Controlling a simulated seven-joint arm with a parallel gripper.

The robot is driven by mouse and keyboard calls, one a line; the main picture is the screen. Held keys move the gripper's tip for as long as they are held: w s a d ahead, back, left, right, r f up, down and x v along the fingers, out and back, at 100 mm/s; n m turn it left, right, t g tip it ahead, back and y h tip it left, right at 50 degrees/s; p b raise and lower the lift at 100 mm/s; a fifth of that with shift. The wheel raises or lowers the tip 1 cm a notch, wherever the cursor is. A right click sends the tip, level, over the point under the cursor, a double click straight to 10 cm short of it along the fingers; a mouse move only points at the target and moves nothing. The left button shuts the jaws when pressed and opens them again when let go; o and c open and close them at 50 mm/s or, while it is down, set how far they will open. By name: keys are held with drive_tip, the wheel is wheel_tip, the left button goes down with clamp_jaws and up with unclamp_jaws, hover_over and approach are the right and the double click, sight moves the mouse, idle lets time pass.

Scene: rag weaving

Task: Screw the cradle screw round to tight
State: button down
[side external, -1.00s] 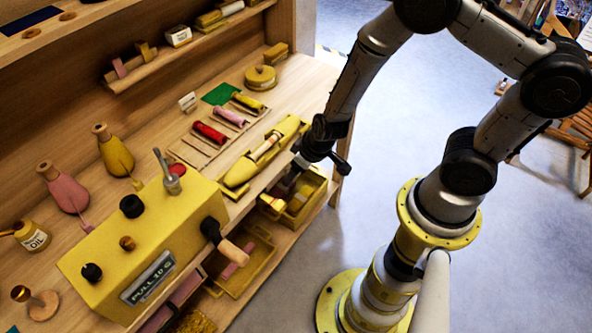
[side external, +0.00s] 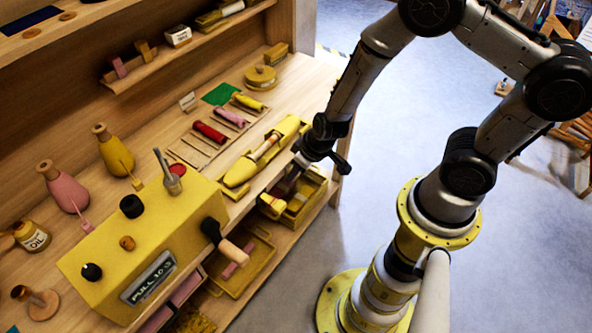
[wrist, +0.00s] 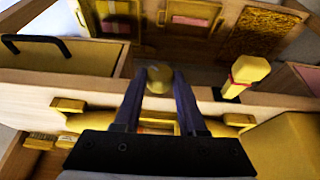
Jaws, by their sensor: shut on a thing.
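The cradle screw shows in the wrist view as a round brass-coloured knob (wrist: 160,78) between my fingertips. My gripper (side external: 287,181) is low at the bench's front edge, and in the wrist view its two dark fingers (wrist: 159,84) are shut on the knob. In the side view the fingers and wrist hide the screw. The yellow boat-shaped shuttle (side external: 240,172) lies on the bench just left of my gripper. How tight the screw is cannot be told.
A yellow box (side external: 150,235) with knobs, a lever and a pale crank handle (side external: 234,251) stands at the front left. Coloured bobbins (side external: 209,131) lie behind the shuttle.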

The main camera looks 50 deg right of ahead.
drive_tip(key=shift+d+y, duration=0.1)
drive_tip(key=shift+y, duration=0.6)
drive_tip(key=shift+c, duration=2.3)
unclamp_jaws()
drive_tip(key=v, duration=1.3)
drive_tip(key=shift+s+r, duration=0.2)
drive_tip(key=shift+r, duration=0.15)
